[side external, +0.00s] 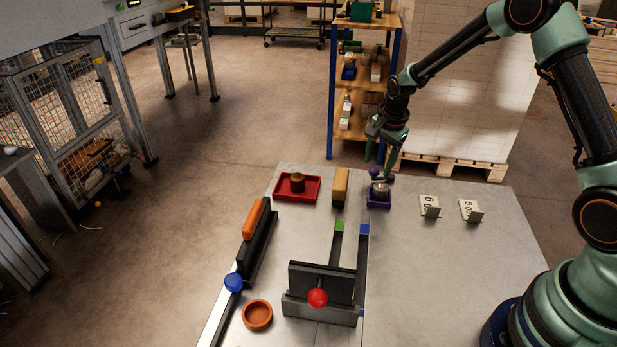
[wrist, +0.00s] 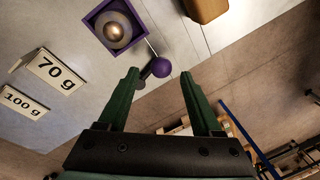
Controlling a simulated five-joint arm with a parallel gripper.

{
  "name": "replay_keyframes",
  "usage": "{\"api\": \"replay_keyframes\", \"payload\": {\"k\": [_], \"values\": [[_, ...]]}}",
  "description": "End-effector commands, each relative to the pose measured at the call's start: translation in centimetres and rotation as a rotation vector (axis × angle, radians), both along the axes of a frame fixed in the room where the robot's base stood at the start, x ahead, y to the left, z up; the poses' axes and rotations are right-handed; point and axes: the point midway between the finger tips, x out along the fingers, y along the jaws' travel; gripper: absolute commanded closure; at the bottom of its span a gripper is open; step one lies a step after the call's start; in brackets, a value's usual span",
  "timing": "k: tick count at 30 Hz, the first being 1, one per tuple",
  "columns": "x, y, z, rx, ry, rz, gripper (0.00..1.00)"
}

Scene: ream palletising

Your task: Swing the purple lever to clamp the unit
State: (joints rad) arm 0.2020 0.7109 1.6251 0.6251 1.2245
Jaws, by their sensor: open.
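The purple lever ends in a round purple knob (wrist: 161,67), on a thin rod beside a small purple tray (wrist: 88,22). The tray holds a metal domed unit (wrist: 117,31). In the side view the knob (side external: 374,171) stands at the upper left of the unit (side external: 379,189). My gripper (side external: 381,159) is above the knob, pointing down. In the wrist view my open gripper (wrist: 160,76) has the knob showing between its two fingertips. I cannot tell whether the fingers are down around it or still above it. Nothing is held.
Two label stands (side external: 429,206) (side external: 470,210) are right of the tray. A tan block (side external: 341,186) and a red tray (side external: 312,190) lie left. A black fixture with a red ball (side external: 317,298) stands in front. The right part of the table is clear.

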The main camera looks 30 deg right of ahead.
Motion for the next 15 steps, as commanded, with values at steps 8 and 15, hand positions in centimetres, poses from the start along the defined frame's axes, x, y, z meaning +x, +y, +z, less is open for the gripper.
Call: {"api": "replay_keyframes", "payload": {"k": [8,15], "values": [[0.4,0.1,-1.9,0.0,-0.002,0.0,0.34],[0.4,0.1,-2.0,0.0,-0.002,0.0,0.34]]}}
